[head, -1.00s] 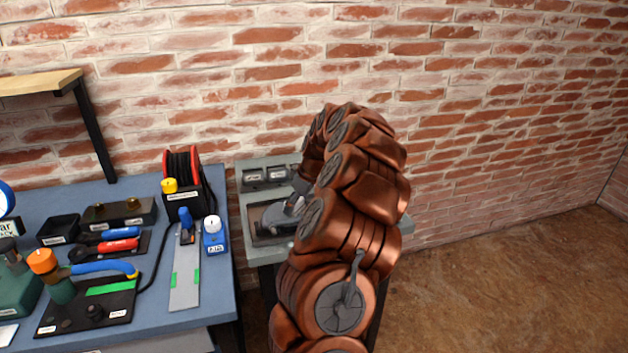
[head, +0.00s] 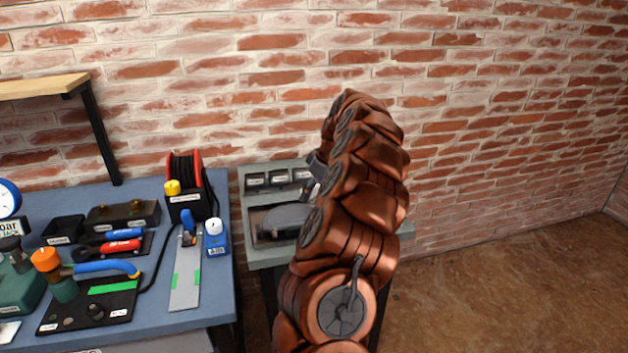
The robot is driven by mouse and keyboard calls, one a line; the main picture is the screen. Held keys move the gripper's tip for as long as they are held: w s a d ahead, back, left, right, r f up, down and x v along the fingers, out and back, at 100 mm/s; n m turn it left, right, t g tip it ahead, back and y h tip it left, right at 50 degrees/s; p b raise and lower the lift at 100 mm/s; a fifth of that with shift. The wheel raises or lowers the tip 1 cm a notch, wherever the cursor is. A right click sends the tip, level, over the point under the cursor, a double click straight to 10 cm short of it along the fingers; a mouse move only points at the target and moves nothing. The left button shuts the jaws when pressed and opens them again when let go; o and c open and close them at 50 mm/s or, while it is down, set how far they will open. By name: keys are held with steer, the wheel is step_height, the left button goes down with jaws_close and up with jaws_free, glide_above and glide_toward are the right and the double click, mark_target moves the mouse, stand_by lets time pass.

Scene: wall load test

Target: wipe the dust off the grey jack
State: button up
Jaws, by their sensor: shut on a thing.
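My arm reaches over the grey side table (head: 262,258) and hides much of it. A dark grey part of my gripper (head: 314,190) shows at the arm's left edge; the fingertips are hidden. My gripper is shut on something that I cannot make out. A rounded grey object (head: 284,219) is just left of the arm, over a dark recess in the side table's top. I cannot tell whether it is the grey jack, nor whether it touches my gripper. No dust or cloth can be made out at this size.
A blue bench (head: 150,330) on the left holds tools, a red cable reel (head: 186,176), a blue bottle-like item (head: 215,238) and a green pump-like device (head: 64,288). Small dark boxes (head: 279,177) line the side table's back. A brick wall stands behind; the right floor is clear.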

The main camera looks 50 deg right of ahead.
steer(key=shift+r, duration=1.6)
